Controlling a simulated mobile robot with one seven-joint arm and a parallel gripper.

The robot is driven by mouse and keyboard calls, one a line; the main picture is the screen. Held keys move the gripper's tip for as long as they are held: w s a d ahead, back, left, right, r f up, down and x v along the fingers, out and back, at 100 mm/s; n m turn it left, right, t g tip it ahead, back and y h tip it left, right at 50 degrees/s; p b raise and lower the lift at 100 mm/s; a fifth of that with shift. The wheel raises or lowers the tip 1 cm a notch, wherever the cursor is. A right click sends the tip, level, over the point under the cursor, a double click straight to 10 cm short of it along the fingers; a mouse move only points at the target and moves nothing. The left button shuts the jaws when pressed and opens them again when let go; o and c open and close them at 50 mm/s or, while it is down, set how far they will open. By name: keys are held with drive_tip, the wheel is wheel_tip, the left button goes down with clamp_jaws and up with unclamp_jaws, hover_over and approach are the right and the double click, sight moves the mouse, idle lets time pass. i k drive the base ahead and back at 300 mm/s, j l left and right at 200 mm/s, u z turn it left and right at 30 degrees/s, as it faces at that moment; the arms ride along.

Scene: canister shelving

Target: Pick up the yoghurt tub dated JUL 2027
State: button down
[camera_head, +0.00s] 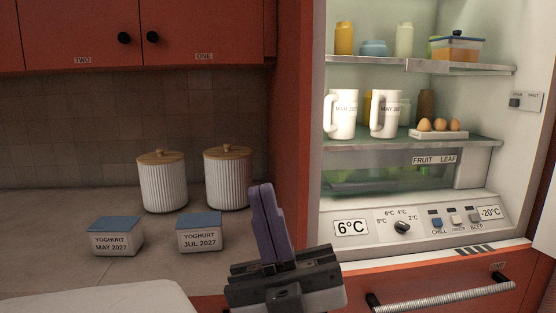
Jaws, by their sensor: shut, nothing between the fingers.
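The yoghurt tub dated JUL 2027 (199,239) stands upright on the counter, white with a blue lid, its label facing me. A similar tub labelled YOGHURT MAY 2027 (115,243) stands to its left, apart from it. My gripper (261,190) is in front of the counter's right end, to the right of the JUL 2027 tub and apart from it. Its purple fingers point up and are shut together with nothing between them.
Two ribbed white canisters with wooden lids (162,188) (228,184) stand behind the tubs. At right is an open fridge with shelves (440,140), two white jugs (342,118) and eggs. A drawer handle (440,296) juts out below. Red cupboards (200,30) hang above the counter.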

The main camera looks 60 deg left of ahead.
sight(202, 232)
drive_tip(key=u, duration=2.05)
drive_tip(key=i+l+u, duration=0.1)
drive_tip(key=u, duration=0.2)
drive_tip(key=i+l+u, duration=0.15)
drive_tip(key=u, duration=0.2)
drive_tip(key=i+l, duration=0.05)
